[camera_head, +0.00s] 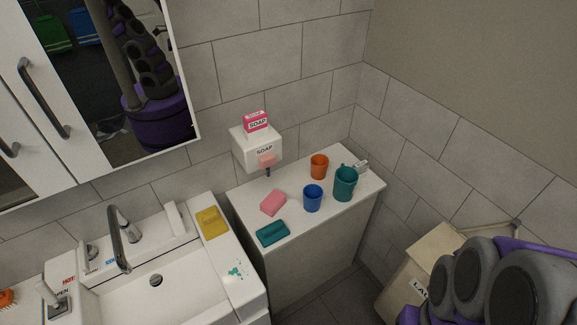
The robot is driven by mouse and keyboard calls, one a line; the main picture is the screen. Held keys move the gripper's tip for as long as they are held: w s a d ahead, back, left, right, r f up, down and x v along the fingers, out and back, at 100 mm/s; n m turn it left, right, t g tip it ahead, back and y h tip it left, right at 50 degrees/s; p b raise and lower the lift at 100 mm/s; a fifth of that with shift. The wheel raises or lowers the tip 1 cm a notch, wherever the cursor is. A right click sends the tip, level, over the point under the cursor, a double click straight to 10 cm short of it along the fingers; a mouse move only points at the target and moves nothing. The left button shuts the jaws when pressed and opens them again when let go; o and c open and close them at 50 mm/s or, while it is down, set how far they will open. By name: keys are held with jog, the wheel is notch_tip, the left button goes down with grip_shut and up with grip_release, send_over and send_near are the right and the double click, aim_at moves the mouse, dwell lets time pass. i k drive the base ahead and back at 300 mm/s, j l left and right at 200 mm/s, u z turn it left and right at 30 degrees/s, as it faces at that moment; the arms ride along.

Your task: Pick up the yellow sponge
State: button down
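The yellow sponge (212,222) lies flat on the white sink top, at the right rear corner of the basin. It is fully visible and nothing touches it from above. Large grey rounded segments with purple parts, which look like my own arm, fill the lower right corner. They are far to the right of the sponge and apart from it. I cannot make out fingertips there, so I cannot tell whether my gripper is open or shut.
The white sink (160,280) has a grey faucet (121,245). A cabinet beside it bears a pink sponge (273,203), a teal sponge (272,233), an orange cup (319,167), a blue cup (313,198) and a teal pitcher (344,184). A soap dispenser (257,150) hangs above. A beige bin (432,255) stands right.

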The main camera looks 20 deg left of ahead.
aim_at(273, 201)
jog(key=u, duration=2.2)
jog(key=k+z, duration=0.1)
jog(key=z, duration=0.95)
jog(key=i+l, duration=0.75)
